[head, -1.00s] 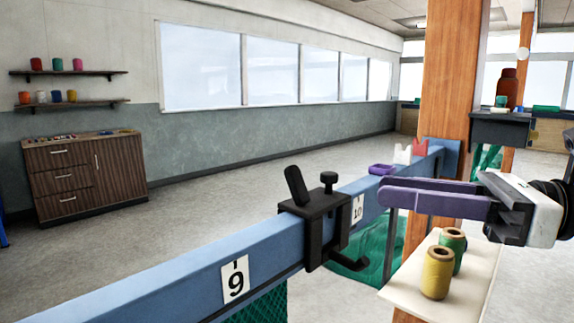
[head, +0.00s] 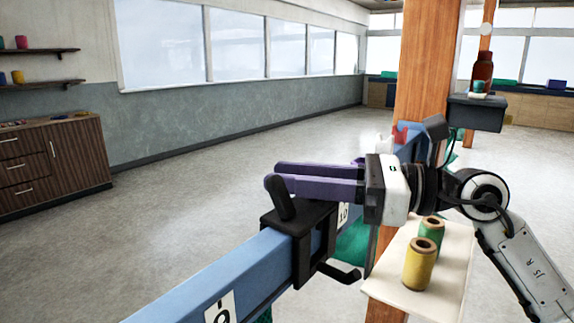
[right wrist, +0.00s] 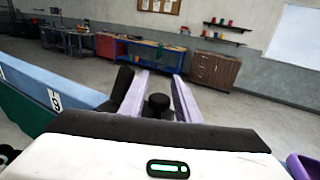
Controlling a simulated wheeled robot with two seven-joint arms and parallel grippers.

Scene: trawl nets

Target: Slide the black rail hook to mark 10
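The black rail hook (head: 300,245) sits clamped over the blue rail (head: 215,278), between plate 9 (head: 219,309) and plate 10 (head: 343,214). It is just on the near side of plate 10, which is partly hidden. My right gripper (head: 274,175) is open, its purple fingers above the hook. In the right wrist view the fingers (right wrist: 161,76) lie apart, with the hook's black knob (right wrist: 158,102) showing between them. The hook's slanted lever (right wrist: 122,85) is just outside the left finger there. I cannot tell whether anything touches. My left gripper is not in view.
A pale shelf (head: 452,290) with a yellow spool (head: 419,264) and a green spool (head: 431,231) stands right of the rail, below my right arm. A wooden post (head: 425,75) rises behind my arm. The floor left of the rail is clear.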

